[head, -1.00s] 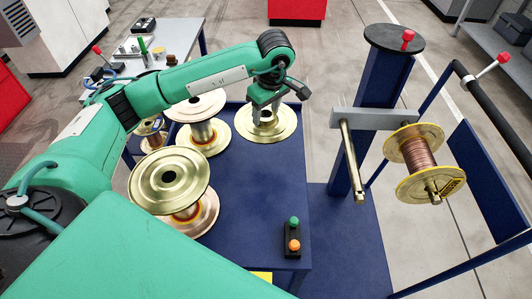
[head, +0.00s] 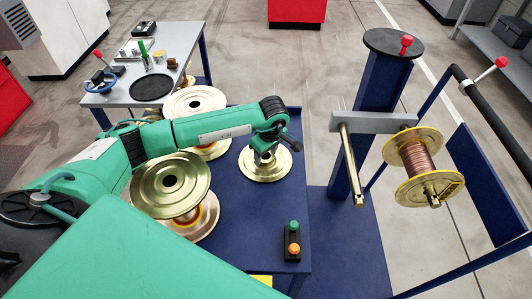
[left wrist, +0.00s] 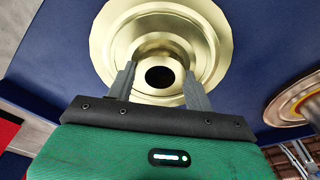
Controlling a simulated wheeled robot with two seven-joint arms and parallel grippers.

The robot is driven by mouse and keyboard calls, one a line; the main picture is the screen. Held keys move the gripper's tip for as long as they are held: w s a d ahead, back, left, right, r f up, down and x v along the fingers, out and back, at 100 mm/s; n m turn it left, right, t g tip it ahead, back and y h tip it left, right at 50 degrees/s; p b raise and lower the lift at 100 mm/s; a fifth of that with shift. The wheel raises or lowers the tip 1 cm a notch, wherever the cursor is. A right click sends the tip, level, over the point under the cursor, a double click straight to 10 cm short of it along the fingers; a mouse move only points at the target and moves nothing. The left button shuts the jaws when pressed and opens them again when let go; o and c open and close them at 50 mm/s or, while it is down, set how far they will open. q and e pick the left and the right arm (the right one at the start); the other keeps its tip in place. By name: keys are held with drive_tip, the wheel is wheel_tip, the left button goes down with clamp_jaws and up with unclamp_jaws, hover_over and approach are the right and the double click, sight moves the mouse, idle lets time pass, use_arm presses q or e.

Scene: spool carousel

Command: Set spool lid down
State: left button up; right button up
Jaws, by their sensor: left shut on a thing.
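The spool lid (head: 265,172) is a round gold disc with a raised hub and a dark centre hole. It lies flat and level over the blue table (head: 245,240); I cannot tell whether it touches the surface. My left gripper (head: 264,153) is above its middle, shut on the hub. In the left wrist view the lid (left wrist: 110,45) fills the upper middle, and the gripper's two fingers (left wrist: 160,88) stand on either side of the hub. My right gripper is not in view.
Spools with wide flanges (head: 170,183) (head: 194,102) stand left of the lid. A button box (head: 292,240) sits near the table's front right. At right, a stand (head: 375,118) carries a copper-wound spool (head: 417,157) and a bare rod. The table's middle front is clear.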

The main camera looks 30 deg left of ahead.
sight(266, 155)
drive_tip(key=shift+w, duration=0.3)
use_arm(q)
drive_tip(key=shift+w+f, duration=0.1)
drive_tip(key=o, duration=1.4)
drive_tip(key=r, duration=0.4)
drive_tip(key=shift+d+r, duration=0.15)
drive_tip(key=shift+d, duration=0.2)
drive_tip(key=r, duration=0.5)
drive_tip(key=d+r+b, duration=0.1)
drive_tip(key=r, duration=0.1)
drive_tip(key=shift+s+r, duration=0.35)
drive_tip(key=shift+r, duration=0.05)
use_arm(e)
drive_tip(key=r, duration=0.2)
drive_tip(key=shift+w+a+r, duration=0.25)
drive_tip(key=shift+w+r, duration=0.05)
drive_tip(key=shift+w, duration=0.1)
use_arm(q)
drive_tip(key=shift+d, duration=0.1)
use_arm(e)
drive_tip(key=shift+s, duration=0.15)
